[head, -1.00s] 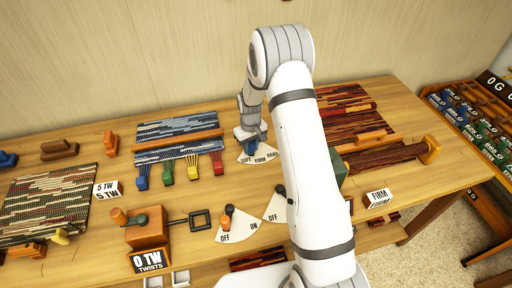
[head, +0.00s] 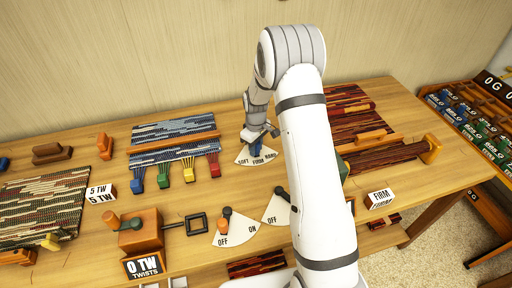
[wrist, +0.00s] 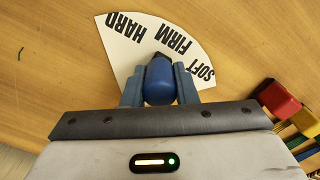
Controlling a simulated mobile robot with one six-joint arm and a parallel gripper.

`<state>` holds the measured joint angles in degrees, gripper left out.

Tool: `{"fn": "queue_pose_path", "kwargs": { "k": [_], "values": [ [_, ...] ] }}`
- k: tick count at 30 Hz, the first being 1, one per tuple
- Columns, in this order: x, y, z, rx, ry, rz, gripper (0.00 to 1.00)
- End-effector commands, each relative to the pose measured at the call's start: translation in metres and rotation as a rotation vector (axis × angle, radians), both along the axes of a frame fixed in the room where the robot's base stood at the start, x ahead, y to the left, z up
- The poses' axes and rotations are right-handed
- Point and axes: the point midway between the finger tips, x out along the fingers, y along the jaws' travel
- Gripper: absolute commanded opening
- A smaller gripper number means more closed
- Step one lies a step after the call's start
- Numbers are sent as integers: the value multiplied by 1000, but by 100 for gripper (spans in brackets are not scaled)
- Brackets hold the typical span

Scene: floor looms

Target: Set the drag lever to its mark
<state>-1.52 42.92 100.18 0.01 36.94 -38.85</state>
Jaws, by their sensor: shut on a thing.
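The drag lever has a blue knob (wrist: 159,82) over a white fan-shaped dial (wrist: 124,48) marked SOFT, FIRM and HARD. In the wrist view my gripper (wrist: 160,88) has its two blue-grey fingers on either side of the knob, shut on it. The knob's narrow end points at the FIRM lettering, in the middle of the fan. The lever's lower part is hidden by my gripper. In the head view the dial (head: 243,158) sits on the table behind the middle, with my gripper (head: 257,137) above it. A card (head: 379,199) on the right reads FIRM.
Red, yellow, green and blue tabs (head: 188,174) hang from a woven piece left of the dial. Two ON/OFF dials (head: 238,232) lie nearer the front. A crank box (head: 140,231) stands at front left.

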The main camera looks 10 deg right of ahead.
Motion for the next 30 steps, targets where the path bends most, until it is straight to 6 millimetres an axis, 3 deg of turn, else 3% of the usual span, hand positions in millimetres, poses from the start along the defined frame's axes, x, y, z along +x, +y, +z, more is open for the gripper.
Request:
{"fn": "queue_pose_path", "kwargs": {
  "k": [2,3,10,20,30],
  "values": [
    [0,-1,1,-1,-1,-1,0],
    [0,-1,1,-1,-1,-1,28],
    [0,0,0,-1,-1,0,46],
    [1,1,6,0,-3,0,48],
    [2,1,59,0,-5,0,48]
  ]
}}
